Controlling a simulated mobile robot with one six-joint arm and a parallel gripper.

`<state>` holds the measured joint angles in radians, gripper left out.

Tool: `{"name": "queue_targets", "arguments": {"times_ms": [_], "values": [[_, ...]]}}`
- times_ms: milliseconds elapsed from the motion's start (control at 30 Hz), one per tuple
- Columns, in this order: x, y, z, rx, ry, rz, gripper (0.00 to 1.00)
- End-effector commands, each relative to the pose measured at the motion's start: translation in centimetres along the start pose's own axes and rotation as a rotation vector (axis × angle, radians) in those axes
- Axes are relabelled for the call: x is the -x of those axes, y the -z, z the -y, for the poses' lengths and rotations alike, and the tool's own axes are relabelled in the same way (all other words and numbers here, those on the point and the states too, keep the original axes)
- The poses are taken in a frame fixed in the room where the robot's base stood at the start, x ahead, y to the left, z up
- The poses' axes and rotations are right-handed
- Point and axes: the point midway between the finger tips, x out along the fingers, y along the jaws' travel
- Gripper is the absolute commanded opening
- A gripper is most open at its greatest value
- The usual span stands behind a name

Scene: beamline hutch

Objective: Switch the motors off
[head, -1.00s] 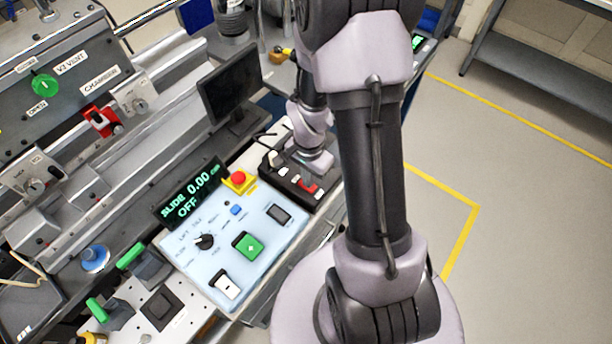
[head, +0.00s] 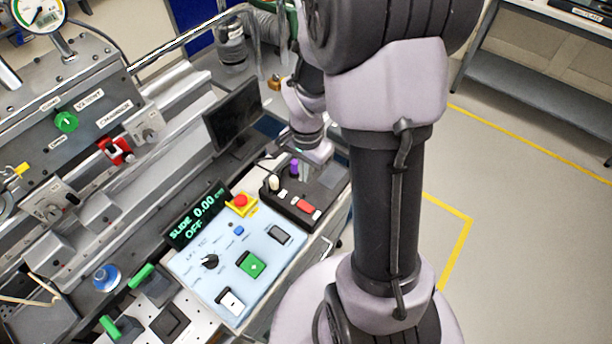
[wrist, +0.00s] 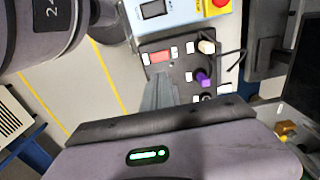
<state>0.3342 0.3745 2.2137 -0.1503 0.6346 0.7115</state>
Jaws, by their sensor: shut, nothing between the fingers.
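The black control box (head: 283,203) carries a red rocker switch (head: 304,205), a cream knob (head: 273,183), a purple knob (head: 294,168) and small white buttons. In the wrist view the red switch (wrist: 160,54) lies just beyond my fingertips, with the purple knob (wrist: 202,77) to the right. My gripper (wrist: 158,80) is shut and empty, pointing at the box. In the head view it hangs over the box's far end, its tips partly hidden. The slide display (head: 195,215) reads "0.00" and "OFF". I cannot tell which way the red switch is set.
The light blue panel (head: 225,275) beside the box has a black dial, a green button (head: 251,265), a white rocker (head: 231,302) and a red emergency stop (head: 240,201) on yellow. A dark monitor (head: 233,115) stands behind. Floor to the right is clear.

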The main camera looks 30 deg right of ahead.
Motion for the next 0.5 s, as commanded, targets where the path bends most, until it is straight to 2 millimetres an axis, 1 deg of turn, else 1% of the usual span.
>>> {"name": "queue_targets", "arguments": {"times_ms": [233, 267, 367, 500], "values": [[0.0, 0.0, 0.0, 0.0, 0.0, 0.0, 0.0], [0.0, 0.0, 0.1, 0.0, 0.0, 0.0, 0.0], [0.1, -0.2, 1.4, 0.003, -0.004, 0.0, 0.0], [-0.1, -0.1, 1.4, 0.0, -0.003, -0.001, 0.0]]}}
